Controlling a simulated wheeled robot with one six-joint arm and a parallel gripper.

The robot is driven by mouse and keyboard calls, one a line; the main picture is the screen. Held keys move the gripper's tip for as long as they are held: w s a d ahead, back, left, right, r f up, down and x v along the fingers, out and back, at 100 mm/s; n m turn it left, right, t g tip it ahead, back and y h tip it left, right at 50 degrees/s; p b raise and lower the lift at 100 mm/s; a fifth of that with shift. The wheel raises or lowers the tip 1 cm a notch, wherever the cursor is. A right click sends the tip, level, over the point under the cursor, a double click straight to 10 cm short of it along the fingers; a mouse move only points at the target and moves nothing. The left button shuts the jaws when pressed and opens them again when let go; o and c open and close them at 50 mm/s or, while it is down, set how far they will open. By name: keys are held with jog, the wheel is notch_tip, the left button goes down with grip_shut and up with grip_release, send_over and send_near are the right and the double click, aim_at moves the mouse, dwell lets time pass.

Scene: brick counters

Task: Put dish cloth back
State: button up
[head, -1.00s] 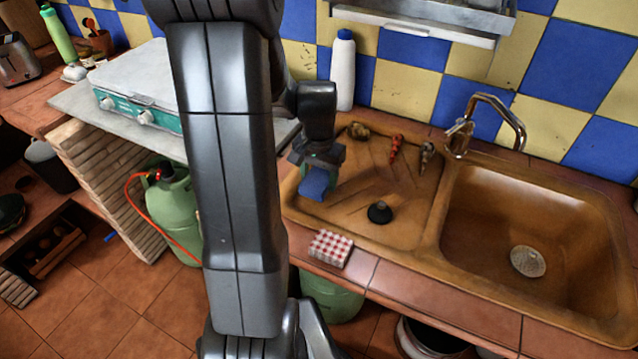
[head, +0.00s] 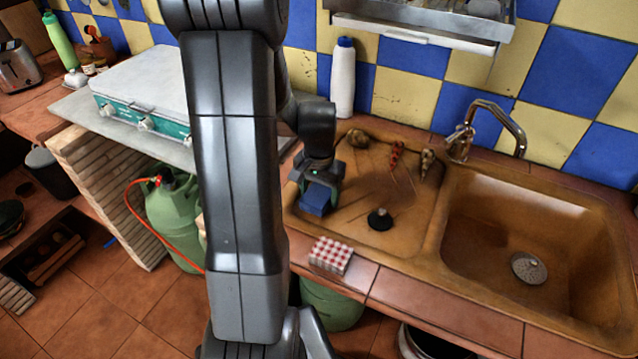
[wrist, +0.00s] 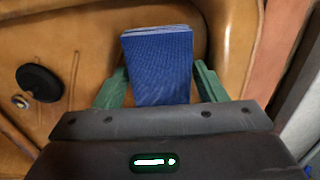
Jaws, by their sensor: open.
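A folded blue cloth (head: 314,204) is at the left part of the sink's drainboard (head: 410,225). In the wrist view the blue cloth (wrist: 160,75) lies between my gripper's green fingers (wrist: 161,68), with narrow gaps beside it. My gripper (head: 318,187) is open around it, pointing down, low over the drainboard. Whether the cloth's underside rests fully on the board is hidden. A folded red-and-white checked cloth (head: 330,255) lies on the tiled counter edge in front of the drainboard.
A black plug (head: 380,219) stands on the drainboard, also in the wrist view (wrist: 40,83). Small items lie along the back, near a white bottle (head: 342,78). The sink basin (head: 530,225) and tap (head: 490,125) are right. A stove (head: 145,95) is left.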

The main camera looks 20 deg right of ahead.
aim_at(319, 193)
notch_tip(319, 193, up, 12)
dwell(0.4)
notch_tip(319, 193, down, 12)
jog(key=shift+r, duration=0.75)
dwell(0.4)
